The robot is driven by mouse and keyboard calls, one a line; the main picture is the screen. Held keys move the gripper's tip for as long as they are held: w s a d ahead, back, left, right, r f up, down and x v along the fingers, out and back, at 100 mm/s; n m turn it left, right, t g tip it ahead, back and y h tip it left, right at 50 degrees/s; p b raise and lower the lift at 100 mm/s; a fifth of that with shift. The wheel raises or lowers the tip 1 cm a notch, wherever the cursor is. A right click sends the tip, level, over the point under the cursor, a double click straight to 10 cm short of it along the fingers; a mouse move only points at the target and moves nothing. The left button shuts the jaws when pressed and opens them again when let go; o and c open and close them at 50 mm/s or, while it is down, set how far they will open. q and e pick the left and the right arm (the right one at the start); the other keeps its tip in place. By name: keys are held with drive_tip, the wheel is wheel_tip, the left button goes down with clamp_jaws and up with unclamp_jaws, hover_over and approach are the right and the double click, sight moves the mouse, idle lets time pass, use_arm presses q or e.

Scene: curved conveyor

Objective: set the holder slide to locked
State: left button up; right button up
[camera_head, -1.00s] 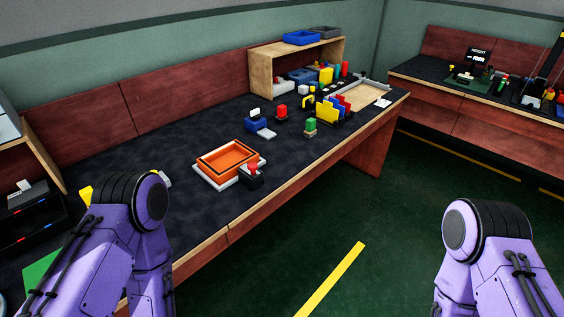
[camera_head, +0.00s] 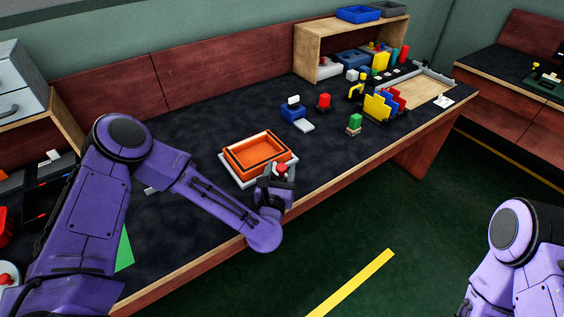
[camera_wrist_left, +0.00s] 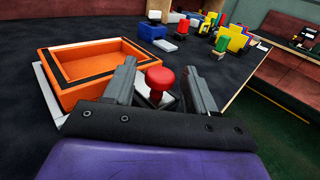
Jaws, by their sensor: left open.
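The holder is an orange tray (camera_head: 256,153) on a white base plate (camera_head: 222,162) near the table's front edge. A slide with a red knob (camera_head: 283,168) sits at its near right corner. The wrist view shows the red knob (camera_wrist_left: 160,78) upright on a pale base, and the orange tray (camera_wrist_left: 92,70) to its left. My left gripper (camera_head: 277,181) is at the slide. In the wrist view its two fingers (camera_wrist_left: 159,70) are spread, one on each side of the knob, with gaps showing. The slide's lower part is partly hidden. My right gripper is out of view.
A blue block with a white top (camera_head: 293,109), a red block (camera_head: 324,101) and a green block (camera_head: 355,122) stand beyond the tray. A yellow, blue and red rack (camera_head: 379,106) and a wooden shelf (camera_head: 306,51) are farther back. The front table edge is close.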

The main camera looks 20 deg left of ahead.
use_arm(q)
drive_tip(key=shift+w, duration=0.85)
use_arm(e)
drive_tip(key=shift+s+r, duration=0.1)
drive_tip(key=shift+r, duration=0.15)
